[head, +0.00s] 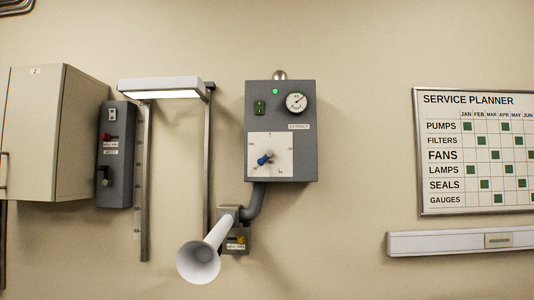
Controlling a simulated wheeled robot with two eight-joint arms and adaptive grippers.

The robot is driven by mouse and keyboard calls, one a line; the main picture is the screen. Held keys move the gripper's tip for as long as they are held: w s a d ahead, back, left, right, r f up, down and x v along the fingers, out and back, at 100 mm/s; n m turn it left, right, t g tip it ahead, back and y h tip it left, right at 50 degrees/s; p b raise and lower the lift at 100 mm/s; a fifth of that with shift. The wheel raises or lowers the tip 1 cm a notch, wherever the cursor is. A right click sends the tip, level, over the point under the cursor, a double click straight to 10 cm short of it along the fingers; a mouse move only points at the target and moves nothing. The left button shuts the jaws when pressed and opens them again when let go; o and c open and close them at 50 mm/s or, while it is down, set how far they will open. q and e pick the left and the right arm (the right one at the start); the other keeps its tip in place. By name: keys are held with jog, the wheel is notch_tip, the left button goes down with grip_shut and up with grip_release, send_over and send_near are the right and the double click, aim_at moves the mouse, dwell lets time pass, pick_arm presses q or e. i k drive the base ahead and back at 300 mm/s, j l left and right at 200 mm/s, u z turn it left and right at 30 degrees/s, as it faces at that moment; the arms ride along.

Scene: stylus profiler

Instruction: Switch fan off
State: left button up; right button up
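A grey wall box (282,130) labelled "EXTRACT" (299,127) hangs near the middle of the head view. It has a lit green lamp (275,91), a small green switch (260,107) and a round gauge (297,102). Below these, a white dial plate (283,143) carries a knob with a blue pointer (265,159) turned toward the lower left. The plate's markings are too small to read. Neither of my grippers is in view.
A white funnel (199,262) on a pipe juts out below the box, beside a small unit with a yellow button (241,240). Left are a lit lamp (160,89), a grey switch box (117,155) and a beige cabinet (48,130). A planner board (476,150) hangs right.

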aim_at(259, 105)
jog(key=i+j, duration=0.85)
jog(key=i, duration=0.2)
jog(key=l+z, duration=0.05)
